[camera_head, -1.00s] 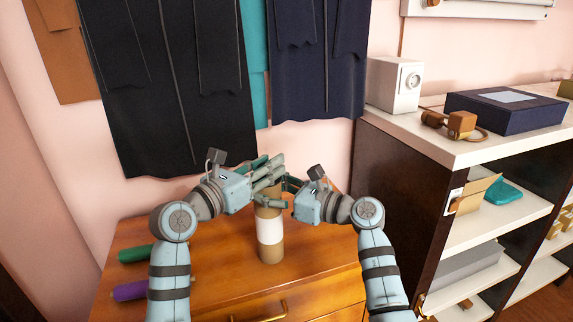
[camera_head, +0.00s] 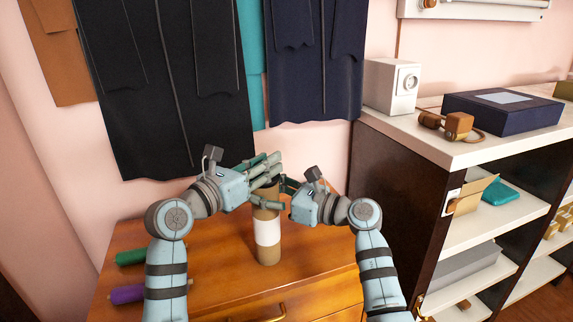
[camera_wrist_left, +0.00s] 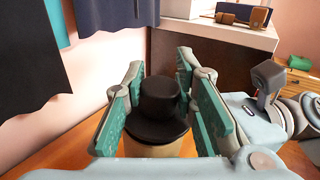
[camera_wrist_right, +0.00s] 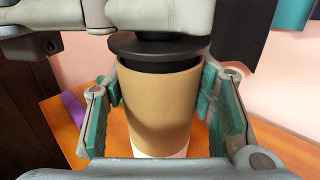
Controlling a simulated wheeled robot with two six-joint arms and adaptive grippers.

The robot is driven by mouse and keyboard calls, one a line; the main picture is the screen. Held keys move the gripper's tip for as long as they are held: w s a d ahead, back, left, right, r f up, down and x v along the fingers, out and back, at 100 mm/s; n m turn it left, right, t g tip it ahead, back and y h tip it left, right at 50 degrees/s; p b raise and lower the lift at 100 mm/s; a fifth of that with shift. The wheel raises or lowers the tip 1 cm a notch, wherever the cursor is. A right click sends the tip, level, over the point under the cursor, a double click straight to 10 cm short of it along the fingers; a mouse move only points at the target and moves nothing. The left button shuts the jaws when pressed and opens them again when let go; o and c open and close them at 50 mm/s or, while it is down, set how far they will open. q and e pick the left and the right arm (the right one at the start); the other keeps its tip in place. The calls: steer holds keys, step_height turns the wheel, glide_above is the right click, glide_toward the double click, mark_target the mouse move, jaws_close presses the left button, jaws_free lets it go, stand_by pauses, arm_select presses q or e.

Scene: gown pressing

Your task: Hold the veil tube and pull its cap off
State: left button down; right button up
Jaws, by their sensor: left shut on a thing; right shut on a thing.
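The veil tube (camera_head: 268,253) is a brown cylinder with a white band, standing nearly upright on the wooden dresser. Its black cap (camera_wrist_left: 158,107) has a wide rim and a narrower knob. My left gripper (camera_head: 268,168) is at the top of the tube, with its fingers on either side of the cap. My right gripper (camera_head: 276,194) is shut around the upper tube, just below. In the right wrist view, the cap rim (camera_wrist_right: 158,46) stands above the tube mouth, with a dark neck showing between them. The head view mostly hides the cap behind fingers.
Green (camera_head: 131,256) and purple (camera_head: 127,293) rolls lie at the dresser's left. Dark gowns (camera_head: 165,85) hang behind the grippers. A shelf unit (camera_head: 398,175) stands close on the right, with a white box (camera_head: 390,85) on top. The dresser front (camera_head: 310,297) is clear.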

arm_select(q)
steer(key=shift+r, duration=0.95)
arm_select(e)
steer(key=shift+f, duration=0.15)
arm_select(q)
steer(key=shift+r, duration=0.1)
steer(key=shift+r, duration=0.6)
arm_select(e)
steer(key=o, duration=1.4)
steer(key=shift+d, duration=0.1)
